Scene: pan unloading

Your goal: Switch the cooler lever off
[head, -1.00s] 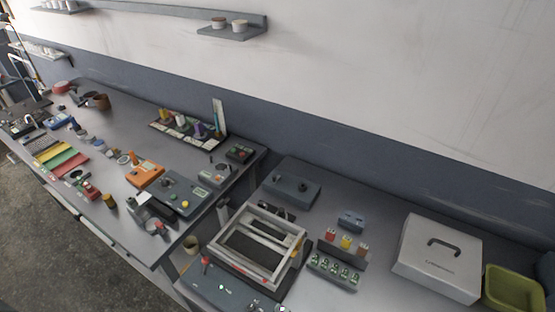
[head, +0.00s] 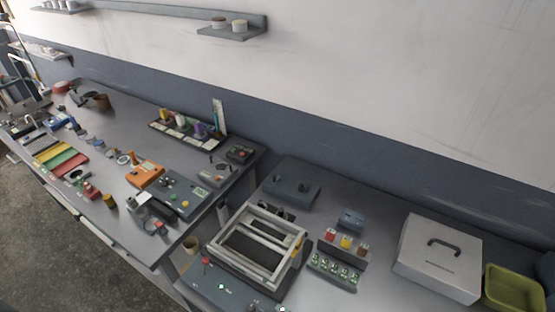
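No part in the head view is clearly marked as the cooler lever. A small red-tipped lever (head: 206,262) stands up at the left of a blue-grey control panel (head: 200,287) at the bottom of the view. Small pale green spots show on this panel, and the bottom edge of the view cuts it off. A silver frame machine (head: 262,215) sits just behind the panel. The lever's on or off position is too small to tell. Neither of my grippers is in view.
A grey box with knobs (head: 291,190), a row of small switches (head: 334,272), a white case with a black handle (head: 438,258) and a green bin (head: 514,288) share this bench. The left bench (head: 132,215) holds several tools and devices. A gap separates the benches.

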